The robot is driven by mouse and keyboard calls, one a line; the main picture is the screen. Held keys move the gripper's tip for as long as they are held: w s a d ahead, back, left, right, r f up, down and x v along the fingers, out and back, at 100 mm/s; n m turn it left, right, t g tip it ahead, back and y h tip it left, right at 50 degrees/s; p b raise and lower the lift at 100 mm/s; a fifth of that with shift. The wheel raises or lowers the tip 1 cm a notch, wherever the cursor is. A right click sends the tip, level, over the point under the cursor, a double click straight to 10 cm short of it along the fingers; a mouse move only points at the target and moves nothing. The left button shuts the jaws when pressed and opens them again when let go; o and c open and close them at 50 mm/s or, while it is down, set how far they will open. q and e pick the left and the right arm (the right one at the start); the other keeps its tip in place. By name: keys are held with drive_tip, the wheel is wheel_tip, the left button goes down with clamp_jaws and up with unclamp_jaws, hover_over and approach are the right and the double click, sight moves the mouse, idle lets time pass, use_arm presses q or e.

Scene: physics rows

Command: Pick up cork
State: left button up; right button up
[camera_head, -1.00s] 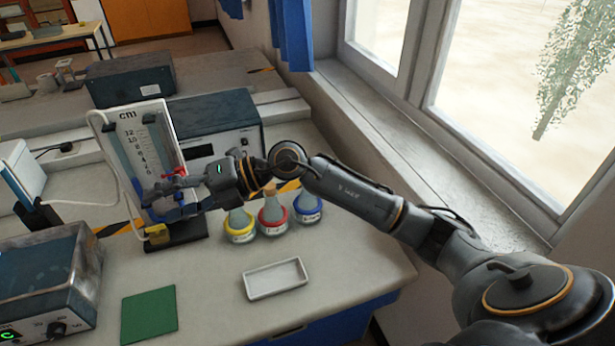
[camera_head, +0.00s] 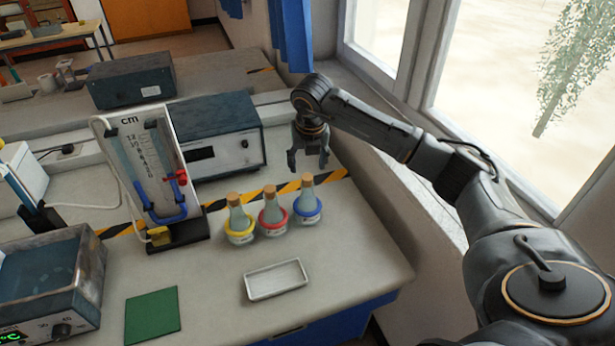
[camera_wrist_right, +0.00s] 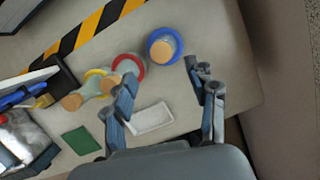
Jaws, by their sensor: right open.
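Three flasks stand on the bench, each with a cork in its neck: the yellow-ringed flask's cork (camera_head: 233,198), the red-ringed flask's cork (camera_head: 269,191) and the blue-ringed flask's cork (camera_head: 307,180). My right gripper (camera_head: 308,165) points down, open and empty, above and slightly behind the blue-ringed flask. In the right wrist view the blue-ringed flask's cork (camera_wrist_right: 163,48) lies beyond the fingertips of the right gripper (camera_wrist_right: 170,92). There the red-ringed flask's cork is partly hidden by a finger, and the yellow-ringed flask's cork (camera_wrist_right: 71,102) shows at left. My left gripper is not in view.
A white tray (camera_head: 248,285) and a green mat (camera_head: 152,316) lie in front of the flasks. A manometer stand (camera_head: 150,165) is left of them. A blue box (camera_head: 218,142) stands behind. The window wall bounds the right.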

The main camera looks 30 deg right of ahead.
sight(307, 176)
drive_tip(key=shift+p+x, duration=0.55)
drive_tip(key=shift+x, duration=0.4)
drive_tip(key=x, duration=0.1)
drive_tip(key=p+x, duration=0.1)
drive_tip(key=x, duration=0.1)
drive_tip(key=shift+w+d+f, duration=0.15)
drive_tip(key=shift+d+f, duration=0.1)
drive_tip(key=shift+f, duration=0.05)
drive_tip(key=shift+w+f, duration=0.1)
drive_tip(key=shift+f, duration=0.25)
drive_tip(key=shift+c, duration=0.4)
drive_tip(key=c, duration=0.8)
